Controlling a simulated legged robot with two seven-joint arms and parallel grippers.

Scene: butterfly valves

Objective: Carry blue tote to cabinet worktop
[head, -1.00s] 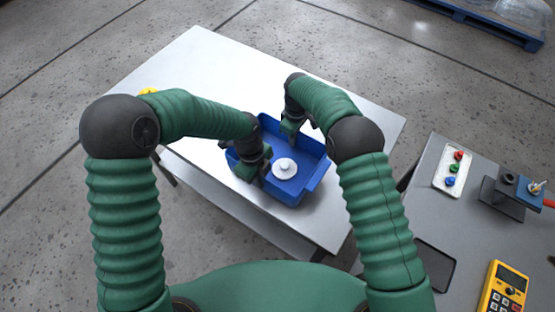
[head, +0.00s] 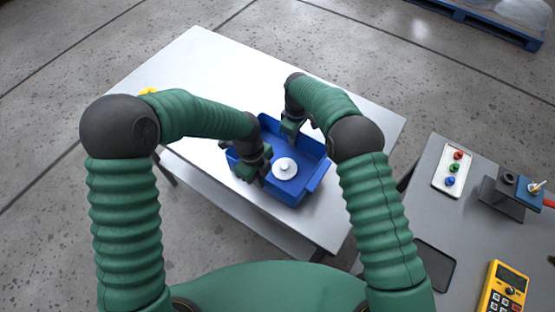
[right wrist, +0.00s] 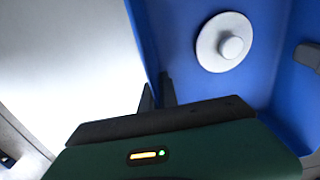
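The blue tote (head: 313,186) is on the light metal worktop in the head view, with a white round knobbed piece (head: 284,168) inside it. In the right wrist view the piece (right wrist: 225,42) lies on the blue tote floor (right wrist: 262,85). My right gripper (head: 290,133) is at the tote's far side. Its two dark fingers (right wrist: 157,92) stand closely on either side of the tote wall. My left gripper (head: 256,174) is at the tote's near left wall; its fingertips are hidden, so its grip is unclear.
The worktop (head: 200,75) is mostly clear left of and behind the tote. A yellow item (head: 148,91) is partly hidden behind my left arm. A grey table (head: 425,205) at right holds a white tray (head: 452,170), a dark stand (head: 503,195) and a yellow meter (head: 503,290).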

